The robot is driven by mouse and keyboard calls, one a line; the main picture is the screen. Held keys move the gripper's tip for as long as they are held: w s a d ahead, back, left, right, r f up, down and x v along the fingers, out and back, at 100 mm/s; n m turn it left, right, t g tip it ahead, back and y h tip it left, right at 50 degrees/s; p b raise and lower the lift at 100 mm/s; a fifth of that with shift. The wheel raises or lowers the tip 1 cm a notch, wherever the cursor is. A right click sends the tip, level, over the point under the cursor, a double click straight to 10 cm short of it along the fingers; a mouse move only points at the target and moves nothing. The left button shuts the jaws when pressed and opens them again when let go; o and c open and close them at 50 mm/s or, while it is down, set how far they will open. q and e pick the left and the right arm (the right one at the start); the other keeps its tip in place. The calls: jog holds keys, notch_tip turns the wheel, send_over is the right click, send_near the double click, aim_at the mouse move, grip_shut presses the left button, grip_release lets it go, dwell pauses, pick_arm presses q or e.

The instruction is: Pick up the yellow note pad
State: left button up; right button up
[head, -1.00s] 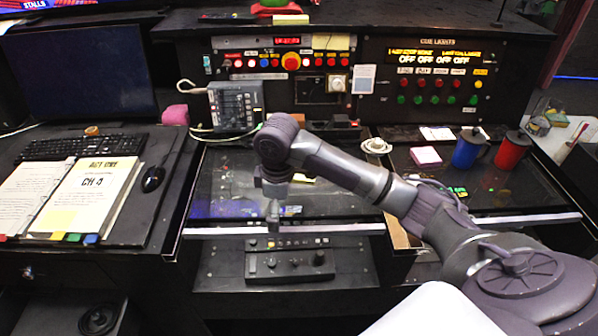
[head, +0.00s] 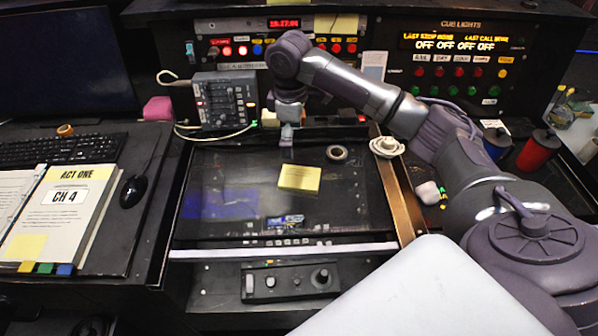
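A yellow note pad (head: 300,178) lies flat on the dark glass desk panel (head: 230,180), in the middle of the head view. My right gripper (head: 286,138) points down just above the pad in the picture, apart from it and seemingly beyond its far edge. The arm comes in from the right. The gripper is small and seen from behind the wrist, so I cannot tell whether its fingers are open or shut. Nothing is visibly held. My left gripper is not in view.
A roll of tape (head: 336,153) lies right of the pad. A grey mixer box (head: 225,101) with cables stands at the back left. A white round object (head: 386,147), a red mug (head: 538,150) and a blue mug (head: 497,143) are to the right. The glass around the pad is mostly clear.

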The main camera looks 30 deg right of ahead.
send_over(292, 176)
notch_tip(292, 176, down, 6)
jog(key=shift+d+r, duration=0.1)
jog(key=shift+r, duration=0.05)
jog(key=shift+w+f+p, duration=0.15)
jog(key=shift+f+p, duration=0.1)
jog(key=shift+p, duration=0.05)
jog(key=f+p, duration=0.1)
jog(key=f, duration=0.3)
jog(key=shift+s+f, duration=0.1)
jog(key=shift+s, duration=0.1)
jog(key=shift+f, duration=0.5)
jog(key=shift+c, duration=1)
jog(key=c, duration=0.9)
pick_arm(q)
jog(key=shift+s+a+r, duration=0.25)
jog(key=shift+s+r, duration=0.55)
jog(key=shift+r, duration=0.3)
pick_arm(e)
jog(key=shift+r, duration=0.1)
